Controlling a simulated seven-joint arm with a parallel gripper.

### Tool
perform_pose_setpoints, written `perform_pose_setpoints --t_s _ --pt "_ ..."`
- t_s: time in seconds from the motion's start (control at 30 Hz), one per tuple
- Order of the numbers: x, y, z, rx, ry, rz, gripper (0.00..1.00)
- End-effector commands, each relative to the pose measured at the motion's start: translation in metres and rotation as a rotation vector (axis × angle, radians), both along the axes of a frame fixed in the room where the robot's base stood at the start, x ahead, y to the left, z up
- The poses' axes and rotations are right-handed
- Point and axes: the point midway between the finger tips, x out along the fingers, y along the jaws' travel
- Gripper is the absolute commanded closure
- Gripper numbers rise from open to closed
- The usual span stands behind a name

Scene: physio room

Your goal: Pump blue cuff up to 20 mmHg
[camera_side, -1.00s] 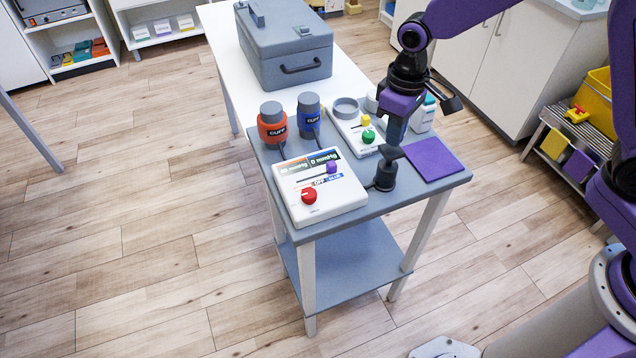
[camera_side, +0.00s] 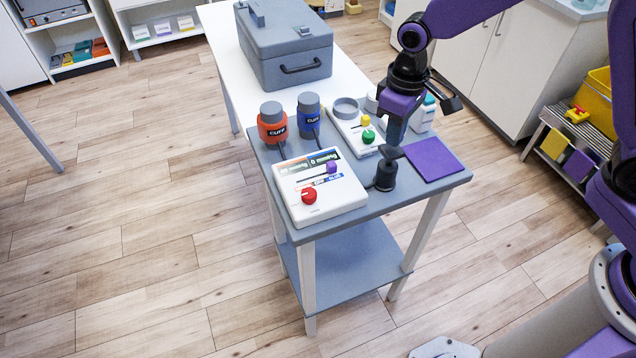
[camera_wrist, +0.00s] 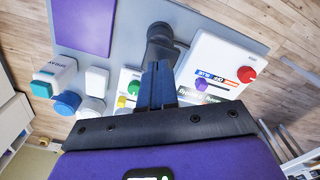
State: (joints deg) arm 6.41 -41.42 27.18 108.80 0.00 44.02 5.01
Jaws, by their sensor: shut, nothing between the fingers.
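The blue cuff (camera_side: 309,112) stands upright at the back of the grey table top, joined by a cord. The white control box (camera_side: 322,200) has a purple slider knob (camera_side: 331,167) at the BLUE end of its track, which also shows in the wrist view (camera_wrist: 201,86). Its right display (camera_side: 323,158) appears to read 0 mmHg. The black hand pump (camera_side: 386,177) stands right of the box with its handle (camera_side: 389,152) above the body. My gripper (camera_side: 393,138) is shut and empty, pointing down right over the handle; I cannot tell whether it touches. The shut fingers (camera_wrist: 158,86) partly cover the pump in the wrist view.
An orange cuff (camera_side: 272,127) stands left of the blue one. A red knob (camera_side: 309,196) is on the box. A white tray (camera_side: 352,138) with yellow and green knobs and a white bottle (camera_side: 423,117) stand behind. A purple pad (camera_side: 434,160) lies flat at right.

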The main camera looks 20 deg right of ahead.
Motion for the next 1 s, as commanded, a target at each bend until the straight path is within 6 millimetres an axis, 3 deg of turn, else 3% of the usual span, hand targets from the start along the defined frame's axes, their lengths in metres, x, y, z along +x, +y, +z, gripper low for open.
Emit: perform_pose_setpoints --t_s 0.4,1.0 --pt "0.000 0.000 -0.001 0.000 0.001 0.000 1.00" --pt "0.000 0.000 -0.022 -0.001 0.002 0.000 1.00"
